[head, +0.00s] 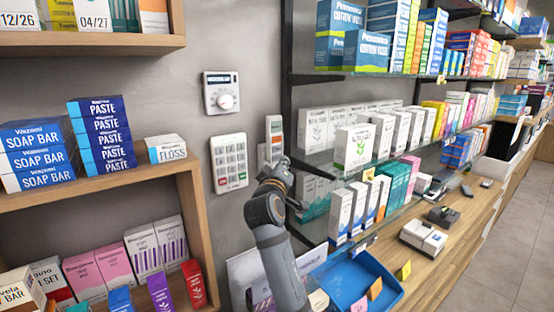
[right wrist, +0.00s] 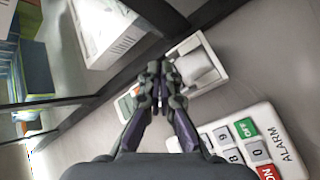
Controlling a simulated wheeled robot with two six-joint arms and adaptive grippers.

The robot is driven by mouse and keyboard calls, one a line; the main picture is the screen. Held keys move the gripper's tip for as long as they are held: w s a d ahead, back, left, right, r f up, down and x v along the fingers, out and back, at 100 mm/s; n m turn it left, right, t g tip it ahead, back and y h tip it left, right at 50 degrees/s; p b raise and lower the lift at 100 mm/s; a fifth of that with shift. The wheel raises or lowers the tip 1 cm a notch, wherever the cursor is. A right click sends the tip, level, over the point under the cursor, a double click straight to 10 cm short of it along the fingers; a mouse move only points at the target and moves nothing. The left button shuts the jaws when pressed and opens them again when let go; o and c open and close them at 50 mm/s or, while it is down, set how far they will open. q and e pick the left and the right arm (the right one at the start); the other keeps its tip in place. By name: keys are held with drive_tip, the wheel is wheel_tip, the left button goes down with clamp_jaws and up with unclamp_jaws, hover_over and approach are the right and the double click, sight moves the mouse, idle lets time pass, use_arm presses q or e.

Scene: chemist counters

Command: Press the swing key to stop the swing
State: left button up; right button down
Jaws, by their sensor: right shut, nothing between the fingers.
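A slim white remote-like panel (head: 274,128) with a small screen and an orange key is upright on the grey wall. It also shows in the right wrist view as a pale panel (right wrist: 201,62), with green and orange parts at its left end. My right gripper (head: 277,166) is shut and empty, its fingertips in front of the panel's middle and lower part. In the right wrist view the fingertips (right wrist: 158,80) cover the panel's middle. I cannot tell whether they touch it, and no swing label is readable. My left gripper is not in view.
A white alarm keypad (head: 229,162) is beside the panel on the left, and a dial thermostat (head: 221,93) is above it. A glass shelf (head: 338,165) with boxes lies close on the right. A blue tray (head: 384,270) is on the counter below.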

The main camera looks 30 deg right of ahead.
drive_tip(key=shift+w, duration=0.45)
drive_tip(key=shift+w+a, duration=0.1)
drive_tip(key=shift+w, duration=0.4)
idle(0.8)
drive_tip(key=shift+s, duration=0.1)
idle(0.5)
drive_tip(key=shift+s, duration=0.85)
drive_tip(key=shift+s, duration=0.1)
drive_tip(key=s, duration=0.4)
drive_tip(key=shift+s+d+p, duration=0.25)
drive_tip(key=shift+s+p, duration=0.1)
drive_tip(key=shift+p, duration=0.05)
idle(0.3)
